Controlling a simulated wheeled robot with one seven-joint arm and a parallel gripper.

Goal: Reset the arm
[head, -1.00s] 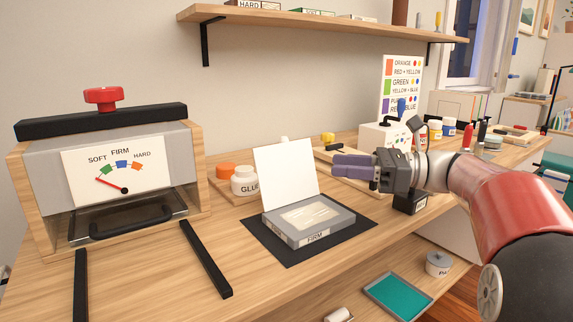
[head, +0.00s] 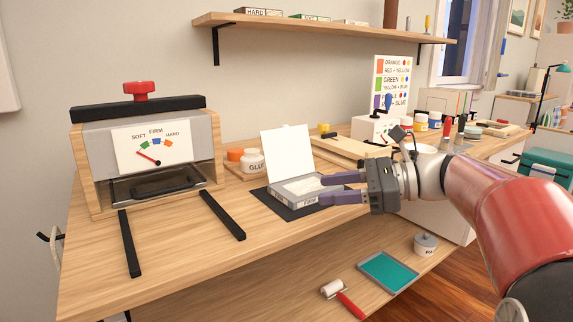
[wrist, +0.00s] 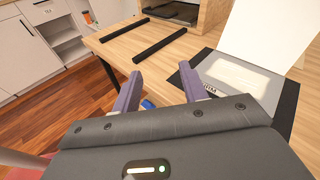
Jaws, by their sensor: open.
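My gripper (head: 338,188) is open and empty, with its purple fingers apart. In the head view it is in front of the lower right of the open grey box marked FIRM (head: 301,194), and its fingers cover part of the box's right side. In the wrist view my gripper (wrist: 163,95) reaches toward the table's front edge, and the box (wrist: 245,82) is beyond it to the right. The box's white lid stands up, and the box sits on a black mat (head: 273,202). I cannot tell whether a finger touches the box or mat.
A press with a red knob (head: 140,89) stands at the left, with two black rails (head: 129,243) in front. A lower shelf holds a teal tray (head: 388,270), a red-handled roller (head: 344,297) and a pot (head: 426,243).

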